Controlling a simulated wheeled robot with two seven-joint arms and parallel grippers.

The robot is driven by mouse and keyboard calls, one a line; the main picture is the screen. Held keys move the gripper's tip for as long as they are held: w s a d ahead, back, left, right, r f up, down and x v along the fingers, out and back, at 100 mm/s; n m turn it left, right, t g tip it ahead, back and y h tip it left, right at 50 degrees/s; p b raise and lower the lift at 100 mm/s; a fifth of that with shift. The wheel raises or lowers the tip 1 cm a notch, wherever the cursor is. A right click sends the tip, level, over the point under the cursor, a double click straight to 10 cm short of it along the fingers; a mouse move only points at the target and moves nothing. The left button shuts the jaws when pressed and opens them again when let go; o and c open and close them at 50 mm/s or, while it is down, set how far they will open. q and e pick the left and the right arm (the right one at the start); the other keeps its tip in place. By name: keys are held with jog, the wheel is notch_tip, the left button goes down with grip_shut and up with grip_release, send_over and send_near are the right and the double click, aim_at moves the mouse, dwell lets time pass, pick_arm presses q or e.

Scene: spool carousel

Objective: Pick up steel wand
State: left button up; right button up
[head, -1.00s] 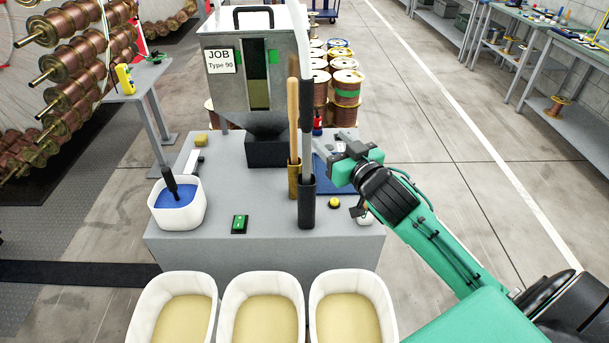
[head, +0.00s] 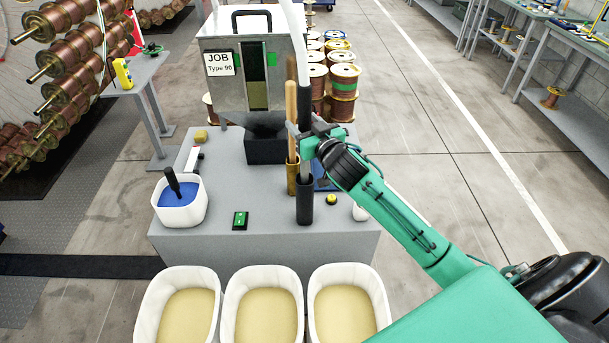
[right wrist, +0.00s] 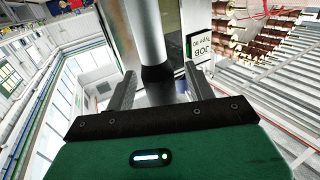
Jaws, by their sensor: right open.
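The steel wand (head: 305,162) stands upright in a black holder (head: 304,205) on the grey bench. Its pale upper part rises past the top of the head view. My right gripper (head: 297,132) is open at the wand's shaft, above the holder. In the right wrist view the wand (right wrist: 151,35) shows between the two spread fingers of the right gripper (right wrist: 158,88), with a dark collar on it. Whether a finger touches it I cannot tell. My left gripper is not in view.
A wooden stick (head: 291,108) stands in a brass cup (head: 292,180) close left of the wand. A metal hopper (head: 221,90) stands behind. A white tub (head: 180,215) with blue contents is at the left. Cream-filled bins (head: 262,272) line the front.

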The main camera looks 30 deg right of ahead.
jog(key=shift+c, duration=0.4)
grip_shut()
jog(key=shift+r, duration=0.1)
